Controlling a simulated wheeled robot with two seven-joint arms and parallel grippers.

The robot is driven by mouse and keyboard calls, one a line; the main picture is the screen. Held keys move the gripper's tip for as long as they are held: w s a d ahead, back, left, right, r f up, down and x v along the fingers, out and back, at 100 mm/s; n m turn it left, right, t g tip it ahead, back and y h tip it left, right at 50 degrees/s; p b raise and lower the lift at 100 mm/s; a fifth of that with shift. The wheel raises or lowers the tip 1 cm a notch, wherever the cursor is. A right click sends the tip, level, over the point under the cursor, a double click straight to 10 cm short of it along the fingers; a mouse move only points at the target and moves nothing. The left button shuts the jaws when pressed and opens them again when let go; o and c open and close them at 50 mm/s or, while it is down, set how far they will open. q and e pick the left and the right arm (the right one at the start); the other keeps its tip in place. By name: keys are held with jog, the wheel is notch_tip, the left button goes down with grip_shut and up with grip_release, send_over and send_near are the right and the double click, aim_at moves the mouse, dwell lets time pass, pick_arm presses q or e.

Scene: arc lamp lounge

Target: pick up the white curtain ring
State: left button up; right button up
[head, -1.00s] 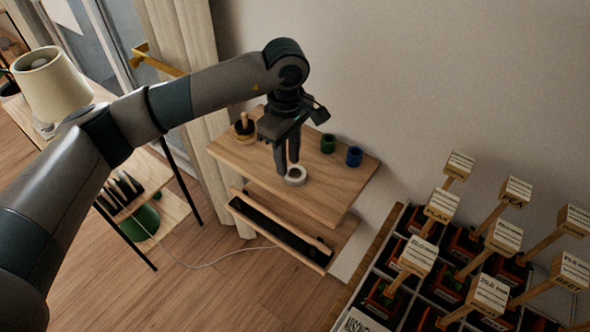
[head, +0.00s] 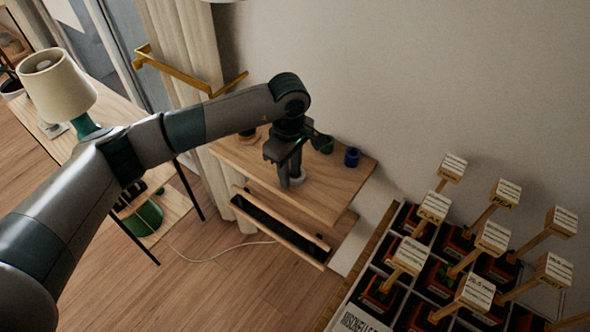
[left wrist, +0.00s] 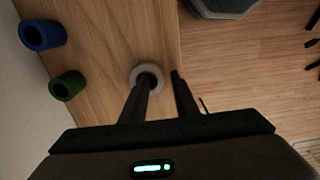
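The white curtain ring (head: 299,180) lies on the small wooden shelf table (head: 335,188), partly hidden by my left gripper (head: 289,183). In the left wrist view the ring (left wrist: 146,67) lies flat near the table edge. My left gripper (left wrist: 162,75) is open there, pointing down at the ring. One finger overlaps the ring's hole and the other is just outside its right rim, with a gap between them. I cannot tell whether either finger touches it. My right gripper is in neither view.
A green ring (left wrist: 67,85) and a blue ring (left wrist: 42,35) stand on the same table, near the wall. A curtain (head: 185,60) hangs behind. A planter tray (head: 352,318) with labelled stakes is at the right. A lamp (head: 57,84) stands at the left.

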pick_arm(q)
jog(key=shift+f, duration=0.25)
grip_shut()
jog(key=shift+r, duration=0.1)
dwell(0.4)
